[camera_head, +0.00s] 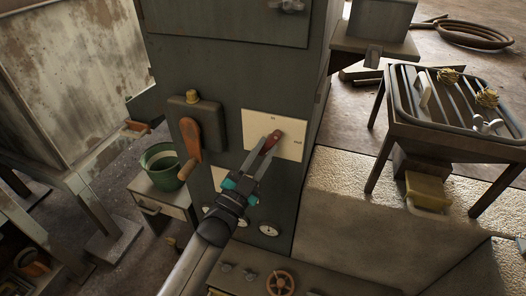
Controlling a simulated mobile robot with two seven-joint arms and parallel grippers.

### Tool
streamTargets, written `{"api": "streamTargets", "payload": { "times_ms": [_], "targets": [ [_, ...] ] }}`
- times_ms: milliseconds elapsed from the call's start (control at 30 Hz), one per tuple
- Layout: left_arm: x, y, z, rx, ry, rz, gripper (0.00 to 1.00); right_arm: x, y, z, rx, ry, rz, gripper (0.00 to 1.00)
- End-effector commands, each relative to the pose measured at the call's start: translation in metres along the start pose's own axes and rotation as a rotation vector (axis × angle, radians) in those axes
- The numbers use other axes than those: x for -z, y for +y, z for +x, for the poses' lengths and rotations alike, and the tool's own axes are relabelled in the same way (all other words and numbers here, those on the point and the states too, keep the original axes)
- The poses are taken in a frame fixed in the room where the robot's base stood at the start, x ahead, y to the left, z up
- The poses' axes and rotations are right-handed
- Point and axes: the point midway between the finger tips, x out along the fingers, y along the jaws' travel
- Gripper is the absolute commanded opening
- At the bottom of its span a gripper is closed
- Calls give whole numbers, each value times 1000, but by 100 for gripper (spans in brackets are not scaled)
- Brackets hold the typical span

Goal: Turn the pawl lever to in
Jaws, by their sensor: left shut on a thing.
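The pawl lever (273,136), with a dark red grip, sits on a cream plate (259,120) on the front of the grey-green cabinet. The plate has small dark lettering at its top and at its right edge, too small to read surely. My left gripper (267,146) reaches up from below, its fingers shut on the red grip. The fingers hide the lower part of the lever, so I cannot tell its exact angle. My right gripper is out of view.
Gauges (268,230) and a handwheel (280,283) are below. A green bucket (160,163) stands at left, a slatted rack (456,95) at right.

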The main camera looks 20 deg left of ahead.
Motion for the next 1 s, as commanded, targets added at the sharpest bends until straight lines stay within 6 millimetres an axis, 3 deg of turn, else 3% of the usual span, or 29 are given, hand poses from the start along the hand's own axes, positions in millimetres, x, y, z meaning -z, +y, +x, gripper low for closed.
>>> {"api": "streamTargets", "payload": {
  "times_ms": [500,1000],
  "targets": [
    [1,4,0,162,-2,-392,0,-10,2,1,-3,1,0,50],
    [1,5,1,215,-1,-519,0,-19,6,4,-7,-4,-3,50]
  ]
}}
